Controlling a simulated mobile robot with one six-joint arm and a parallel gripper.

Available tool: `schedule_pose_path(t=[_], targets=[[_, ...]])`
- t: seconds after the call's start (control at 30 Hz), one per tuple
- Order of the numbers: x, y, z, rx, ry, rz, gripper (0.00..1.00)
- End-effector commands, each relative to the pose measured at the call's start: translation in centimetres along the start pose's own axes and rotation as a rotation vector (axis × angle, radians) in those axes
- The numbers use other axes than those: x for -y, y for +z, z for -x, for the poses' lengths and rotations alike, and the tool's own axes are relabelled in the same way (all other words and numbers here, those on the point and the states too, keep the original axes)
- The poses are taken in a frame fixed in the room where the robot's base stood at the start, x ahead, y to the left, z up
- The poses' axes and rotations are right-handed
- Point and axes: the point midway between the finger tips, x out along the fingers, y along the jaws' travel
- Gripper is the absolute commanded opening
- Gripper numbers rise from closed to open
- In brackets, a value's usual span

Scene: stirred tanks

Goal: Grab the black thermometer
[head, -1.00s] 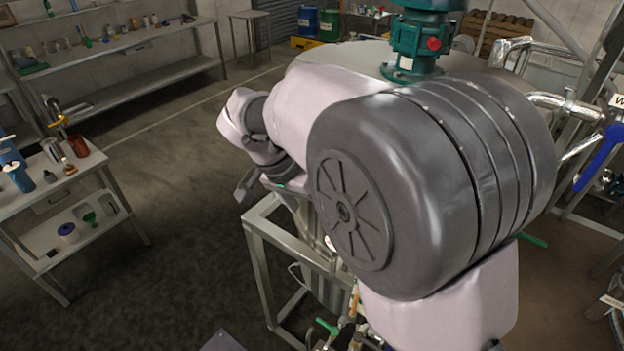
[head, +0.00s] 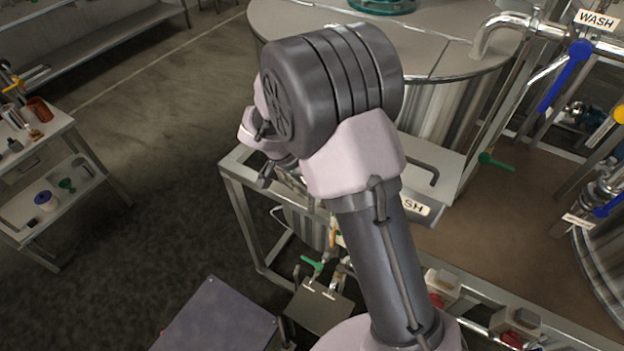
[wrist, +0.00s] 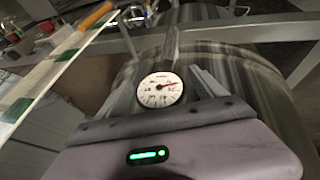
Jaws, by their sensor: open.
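A round dial thermometer (wrist: 160,89) with a white face, dark markings and a red needle shows in the wrist view. Its dark rim is thin, and a stem or mount behind it runs up against a streaky metallic surface. My gripper (wrist: 166,84) is open, with one finger to the left and one to the right of the dial. I cannot tell whether either finger touches it. In the head view my gripper (head: 266,178) is small and dark beside the steel frame, and I cannot make out the thermometer there.
A steel frame (head: 243,200) stands around my gripper, with a large steel tank (head: 440,105) behind. A green-handled valve (head: 312,264) is below. A shelf table (head: 95,170) with labware stands at left; the floor between is clear.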

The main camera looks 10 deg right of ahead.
Motion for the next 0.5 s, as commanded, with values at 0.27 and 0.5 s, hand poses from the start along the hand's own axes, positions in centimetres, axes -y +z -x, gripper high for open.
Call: schedule_pose_path(t=[0.27,0.5], targets=[[0.01,0.0,-0.76,0.0,0.0,0.0,0.8],[0.01,0.0,-0.73,0.0,-0.001,0.0,0.33]])
